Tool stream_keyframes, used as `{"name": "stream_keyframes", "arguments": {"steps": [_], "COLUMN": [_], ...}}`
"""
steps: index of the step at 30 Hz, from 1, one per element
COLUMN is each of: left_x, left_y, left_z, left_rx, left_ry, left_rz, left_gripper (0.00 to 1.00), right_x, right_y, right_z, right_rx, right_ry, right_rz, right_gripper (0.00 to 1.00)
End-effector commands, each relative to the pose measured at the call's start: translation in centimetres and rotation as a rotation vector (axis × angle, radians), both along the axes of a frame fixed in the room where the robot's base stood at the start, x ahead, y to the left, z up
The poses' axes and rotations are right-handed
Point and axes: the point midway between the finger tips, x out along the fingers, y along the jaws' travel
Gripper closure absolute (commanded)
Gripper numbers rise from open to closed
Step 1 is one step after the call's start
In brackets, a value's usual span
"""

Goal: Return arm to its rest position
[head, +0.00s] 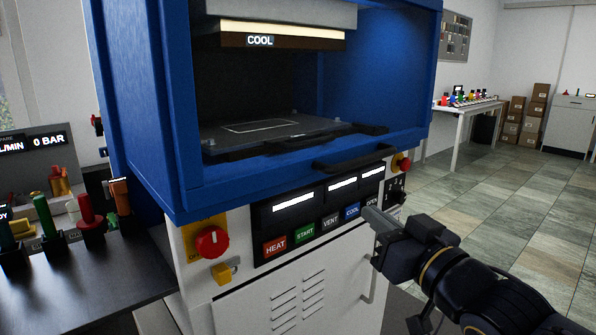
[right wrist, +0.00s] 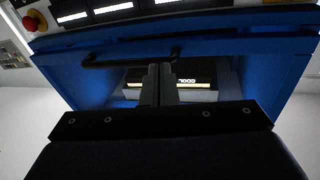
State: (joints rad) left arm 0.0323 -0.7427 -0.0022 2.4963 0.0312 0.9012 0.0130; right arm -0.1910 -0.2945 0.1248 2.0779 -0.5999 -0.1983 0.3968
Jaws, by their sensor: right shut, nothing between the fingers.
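My right arm comes in from the lower right in the head view. Its gripper (head: 372,216) is shut and empty, with its tips close in front of the press control panel by the blue COOL button (head: 352,211). I cannot tell whether the tips touch the panel. The right wrist view shows the closed fingers (right wrist: 159,82) pointing toward the blue press, with its black handle (right wrist: 130,60) behind them. The press (head: 140,110) stands open in front, with an upper platen marked COOL (head: 260,40) and a lower platen (head: 265,132). My left gripper is not in view.
A black bench (head: 100,275) with colored tools is at left. Open tiled floor (head: 520,210) lies right, with a white table (head: 460,110) beyond.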

Motion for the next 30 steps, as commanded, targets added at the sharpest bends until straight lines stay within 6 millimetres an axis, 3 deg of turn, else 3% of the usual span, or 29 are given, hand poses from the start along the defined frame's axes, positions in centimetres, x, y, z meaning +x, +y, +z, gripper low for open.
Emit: {"name": "stream_keyframes", "arguments": {"steps": [1, 3, 7, 12, 18, 21, 22, 30], "left_x": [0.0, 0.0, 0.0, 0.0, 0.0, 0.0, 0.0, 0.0], "left_y": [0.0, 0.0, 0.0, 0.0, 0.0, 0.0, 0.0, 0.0], "left_z": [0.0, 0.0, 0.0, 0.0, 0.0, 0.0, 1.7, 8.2], "left_rx": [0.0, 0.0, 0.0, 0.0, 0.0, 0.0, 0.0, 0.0], "left_ry": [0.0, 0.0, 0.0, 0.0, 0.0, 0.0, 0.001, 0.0], "left_rz": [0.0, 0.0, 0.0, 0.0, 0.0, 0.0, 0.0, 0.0], "left_gripper": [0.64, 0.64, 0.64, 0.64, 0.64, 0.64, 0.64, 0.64], "right_x": [-0.7, -2.2, -6.4, -12.1, -18.2, -21.3, -21.0, -20.8], "right_y": [-2.4, -5.2, -8.2, -8.9, -7.7, -6.5, -6.6, -6.6], "right_z": [-2.9, -7.3, -14.7, -21.2, -25.9, -27.7, -25.8, -19.2], "right_rx": [-0.012, -0.025, -0.03, -0.013, 0.023, 0.048, 0.045, 0.04], "right_ry": [0.106, 0.274, 0.566, 0.847, 1.091, 1.198, 1.193, 1.187], "right_rz": [-0.075, -0.159, -0.24, -0.244, -0.182, -0.13, -0.131, -0.134], "right_gripper": [1.0, 1.0, 1.0, 1.0, 1.0, 1.0, 1.0, 1.0]}}
